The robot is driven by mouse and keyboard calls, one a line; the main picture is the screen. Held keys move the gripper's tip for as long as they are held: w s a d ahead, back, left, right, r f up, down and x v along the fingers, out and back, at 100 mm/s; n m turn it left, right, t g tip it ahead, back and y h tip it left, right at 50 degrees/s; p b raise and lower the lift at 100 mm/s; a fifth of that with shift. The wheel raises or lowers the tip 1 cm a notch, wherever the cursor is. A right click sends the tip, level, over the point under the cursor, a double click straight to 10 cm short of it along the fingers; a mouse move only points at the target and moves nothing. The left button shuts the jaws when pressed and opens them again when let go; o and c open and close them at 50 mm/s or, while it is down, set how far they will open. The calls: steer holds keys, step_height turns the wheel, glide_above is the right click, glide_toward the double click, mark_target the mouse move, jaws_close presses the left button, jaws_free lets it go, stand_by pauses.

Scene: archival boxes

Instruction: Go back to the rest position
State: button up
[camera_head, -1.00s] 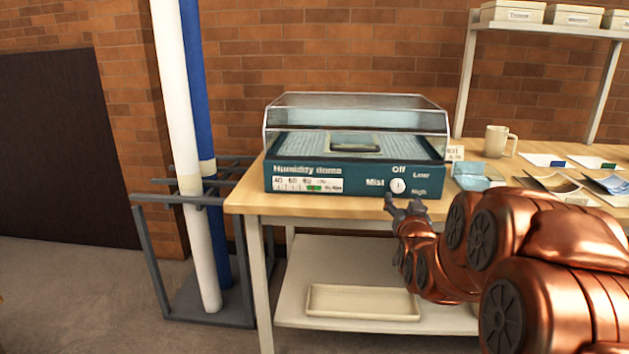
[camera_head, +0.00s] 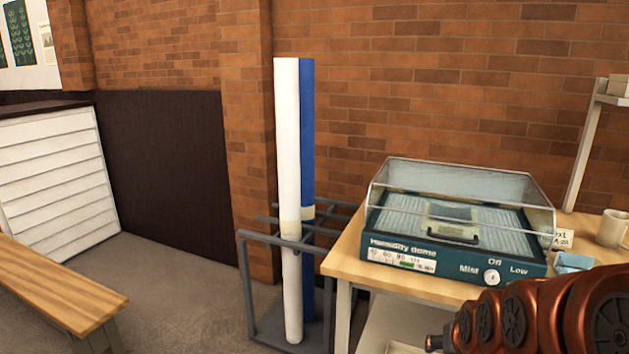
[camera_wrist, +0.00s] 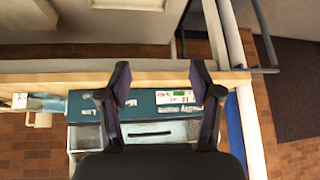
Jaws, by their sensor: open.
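My gripper (camera_wrist: 160,85) shows in the wrist view with its two dark fingers spread apart and nothing between them. In the head view only my copper arm shows at the lower right, with the fingers out of frame or hidden. Beyond the fingers in the wrist view is the teal humidity dome (camera_wrist: 150,104), seen upside down. In the head view the humidity dome (camera_head: 455,258) stands on the wooden table, its clear lid closed over a pale inner tray. Its dial (camera_head: 491,277) is on the front panel.
A grey rack (camera_head: 262,290) with white and blue rolls (camera_head: 288,200) stands left of the table (camera_head: 350,262). A wooden bench (camera_head: 60,285) and white drawers (camera_head: 50,180) are at the far left. A mug (camera_head: 612,229) is at the right. Floor between bench and rack is clear.

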steer(key=s+a+r+n+g+p, duration=0.1)
steer(key=s+a+r+g+p, duration=0.1)
steer(key=s, duration=0.6)
steer(key=s+a+r+g+p, duration=0.3)
steer(key=s+r+g+p, duration=0.1)
steer(key=s, duration=0.5)
steer(key=s+a+r+n+g+y+p, duration=0.1)
steer(key=s+a+r+g+p, duration=0.1)
steer(key=s+r+p, duration=0.3)
steer(key=s+r, duration=0.1)
steer(key=s, duration=0.2)
steer(key=shift+s+a+n+g, duration=0.2)
steer(key=shift+s+n+g, duration=0.1)
steer(key=shift+g, duration=0.1)
